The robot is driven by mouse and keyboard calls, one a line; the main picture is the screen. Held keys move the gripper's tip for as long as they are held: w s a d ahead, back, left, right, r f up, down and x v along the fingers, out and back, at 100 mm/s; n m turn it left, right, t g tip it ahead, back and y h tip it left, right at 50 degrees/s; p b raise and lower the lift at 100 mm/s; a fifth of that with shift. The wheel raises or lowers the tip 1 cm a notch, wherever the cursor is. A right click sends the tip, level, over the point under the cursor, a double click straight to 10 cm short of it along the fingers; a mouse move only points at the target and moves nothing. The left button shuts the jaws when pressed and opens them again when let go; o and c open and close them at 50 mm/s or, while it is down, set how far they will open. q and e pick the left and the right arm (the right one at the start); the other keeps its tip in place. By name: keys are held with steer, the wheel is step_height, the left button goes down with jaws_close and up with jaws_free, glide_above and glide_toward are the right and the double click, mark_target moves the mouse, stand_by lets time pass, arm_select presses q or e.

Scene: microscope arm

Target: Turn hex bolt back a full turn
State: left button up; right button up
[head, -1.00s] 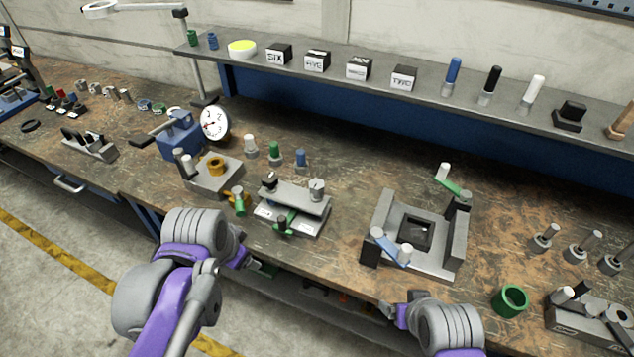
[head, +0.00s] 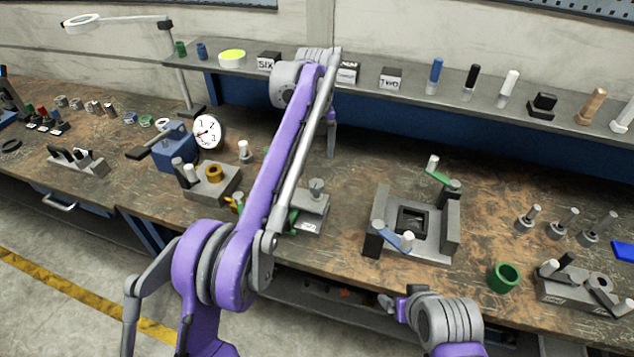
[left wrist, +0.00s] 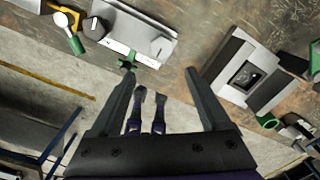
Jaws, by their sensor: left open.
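I cannot single out the hex bolt for certain. A grey plate fixture (head: 312,222) has an upright grey bolt-like cylinder (head: 317,187) on top; my left arm hides its left part. The left wrist view shows that fixture (left wrist: 140,22), its cylinder (left wrist: 158,46) and a green handle (left wrist: 128,60) at its front. My left gripper (head: 331,152) hangs above the bench behind the fixture, fingers down. In the left wrist view the left gripper (left wrist: 160,68) is open and empty. My right gripper (head: 388,302) is at the bench's front edge; its jaws are too small to read.
A grey block with a brass ring (head: 213,171) and a dial gauge (head: 207,131) stand left. A grey U-shaped fixture (head: 450,232) with blue and green handles stands right, near a green ring (head: 503,278). The shelf (head: 415,95) runs behind, close to my raised left arm.

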mark_target(317, 185)
arm_select(q)
step_height(317, 185, down, 11)
steer(key=shift+d+f+b, duration=0.1)
steer(key=shift+d+b, duration=0.05)
steer(key=shift+b, duration=0.75)
arm_select(e)
steer(key=f, duration=0.1)
steer(key=s+f, duration=0.1)
steer(key=shift+s+f, duration=0.3)
steer(key=shift+f, duration=0.05)
arm_select(q)
jaws_close()
